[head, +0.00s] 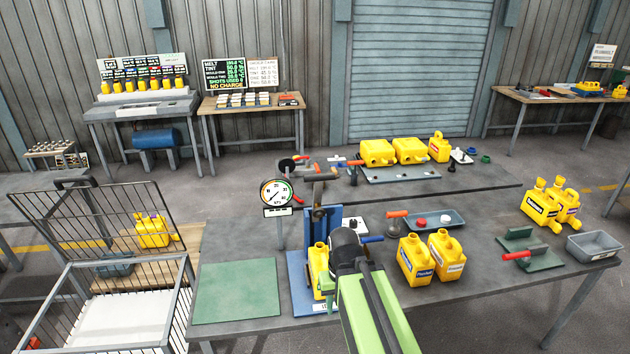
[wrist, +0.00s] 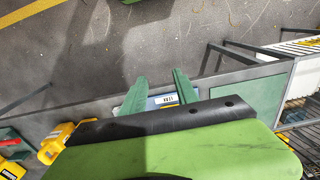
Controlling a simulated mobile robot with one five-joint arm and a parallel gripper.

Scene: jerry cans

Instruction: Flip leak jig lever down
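The leak jig has a blue base (head: 301,283) and a blue upright plate (head: 335,215) on the near table. A yellow can (head: 318,268) stands in it, partly covered by my arm. A dark post with a brown crossbar (head: 320,177) rises at the jig's top. A blue-ended handle (head: 372,239) sticks out right beside my wrist. I cannot tell which of these is the lever. My gripper (wrist: 160,88) shows two green fingers apart with nothing between them in the wrist view. Beyond them lies the jig's white label (wrist: 166,99).
A round gauge (head: 276,195) stands left of the jig. Two yellow cans (head: 416,260) stand close to my arm's right. A green mat (head: 237,290) and a wire cage (head: 95,225) are to the left. A grey tray (head: 450,219) lies behind the cans.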

